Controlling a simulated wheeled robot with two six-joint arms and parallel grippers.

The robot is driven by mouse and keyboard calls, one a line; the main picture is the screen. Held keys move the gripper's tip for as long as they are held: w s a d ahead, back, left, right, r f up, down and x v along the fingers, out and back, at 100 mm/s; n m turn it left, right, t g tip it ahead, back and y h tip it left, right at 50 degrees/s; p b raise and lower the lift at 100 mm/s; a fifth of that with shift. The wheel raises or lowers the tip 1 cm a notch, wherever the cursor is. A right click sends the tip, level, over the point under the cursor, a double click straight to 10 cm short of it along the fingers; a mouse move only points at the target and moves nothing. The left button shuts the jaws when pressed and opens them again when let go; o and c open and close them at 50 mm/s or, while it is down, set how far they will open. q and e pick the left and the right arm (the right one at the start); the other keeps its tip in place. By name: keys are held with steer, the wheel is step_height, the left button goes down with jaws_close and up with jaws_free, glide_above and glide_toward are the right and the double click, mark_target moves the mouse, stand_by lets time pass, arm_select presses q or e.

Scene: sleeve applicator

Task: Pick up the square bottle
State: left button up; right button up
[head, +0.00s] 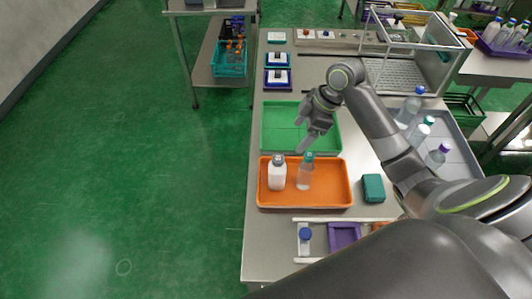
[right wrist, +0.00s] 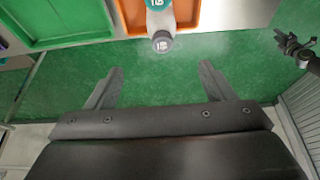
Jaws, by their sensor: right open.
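Two bottles stand upright side by side in the orange tray. The left one is a white bottle (head: 277,175) with a greyish cap; the right one is a clear bottle (head: 305,177) with a teal cap. I cannot tell for sure which is square. My right gripper (head: 302,134) is open and empty, above the tray area just behind the clear bottle. In the right wrist view its fingers (right wrist: 160,85) are spread, with a teal cap (right wrist: 157,4) and a grey cap (right wrist: 162,43) beyond them. A dark gripper, likely my left (right wrist: 292,47), shows at the right there; its jaws are unclear.
The orange tray (head: 330,201) lies in front of a green tray (head: 272,119). A teal box (head: 373,188) stands right of the orange tray. A grey tray (head: 462,164) with several bottles is at the right. A rack with a blue-capped bottle (head: 305,240) is in front.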

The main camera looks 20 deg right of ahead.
steer(key=p, duration=0.2)
glide_above(280, 158)
steer(key=s+d, duration=0.1)
steer(key=d, duration=0.1)
step_height(280, 158, down, 7)
steer(key=shift+s+a+r, duration=0.1)
steer(key=shift+s, duration=0.05)
steer(key=p+x, duration=0.1)
steer(key=x, duration=0.3)
steer(key=shift+f+p, duration=0.3)
steer(key=shift+p, duration=0.05)
steer(key=x, duration=0.1)
steer(key=p+x, duration=0.1)
steer(key=x, duration=0.1)
steer(key=shift+w, duration=0.2)
steer(key=shift+p+x, duration=0.3)
steer(key=shift+x, duration=0.55)
arm_select(q)
steer(key=s+r, duration=0.3)
steer(key=r, duration=0.2)
steer(key=shift+s+r, duration=0.15)
steer(key=shift+s, duration=0.1)
arm_select(e)
steer(key=shift+c, duration=0.3)
